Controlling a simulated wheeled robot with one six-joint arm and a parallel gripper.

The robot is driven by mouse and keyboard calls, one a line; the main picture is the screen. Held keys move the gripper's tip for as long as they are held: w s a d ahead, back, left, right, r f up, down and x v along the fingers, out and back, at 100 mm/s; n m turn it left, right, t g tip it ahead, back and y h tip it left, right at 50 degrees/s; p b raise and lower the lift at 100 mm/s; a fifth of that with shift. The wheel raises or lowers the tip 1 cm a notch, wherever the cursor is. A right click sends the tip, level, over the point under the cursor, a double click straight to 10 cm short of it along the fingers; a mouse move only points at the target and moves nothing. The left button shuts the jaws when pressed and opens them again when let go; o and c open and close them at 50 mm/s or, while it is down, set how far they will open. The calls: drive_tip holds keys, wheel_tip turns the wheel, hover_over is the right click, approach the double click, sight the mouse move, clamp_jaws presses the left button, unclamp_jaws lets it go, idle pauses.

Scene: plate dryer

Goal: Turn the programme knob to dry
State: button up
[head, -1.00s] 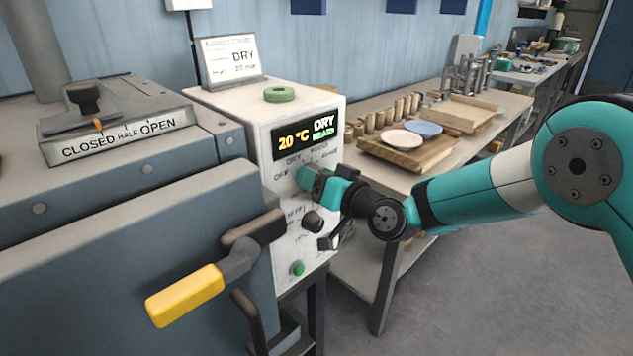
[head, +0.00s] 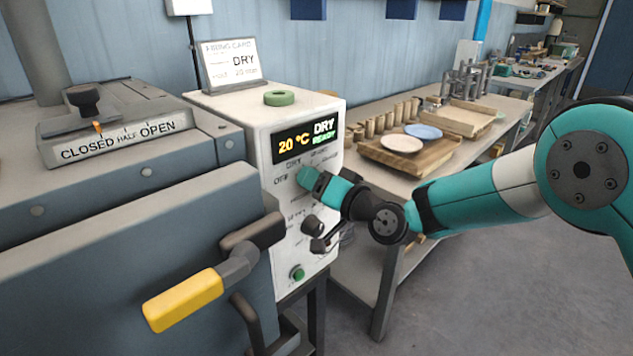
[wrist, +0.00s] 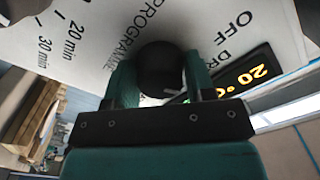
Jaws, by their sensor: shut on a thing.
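The programme knob is a round black knob (wrist: 160,72) in the wrist view, on the white control box (head: 265,150). In the head view my gripper hides it. My gripper (head: 308,178) is at the panel below the display, and its teal fingers (wrist: 158,85) are shut on the knob's two sides. The knob's pointer is too hidden to read. OFF and DRY labels (head: 287,170) show beside the gripper. The display (head: 305,141) reads 20 °C, DRY and READY.
A second black knob (head: 312,226) and a green button (head: 297,273) sit lower on the panel. A yellow-handled lever (head: 185,300) juts out at the front left. A bench (head: 380,178) with plates stands behind.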

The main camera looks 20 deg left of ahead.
drive_tip(key=o, duration=0.9)
drive_tip(key=shift+b+v, duration=3.15)
drive_tip(key=shift+v, duration=5.55)
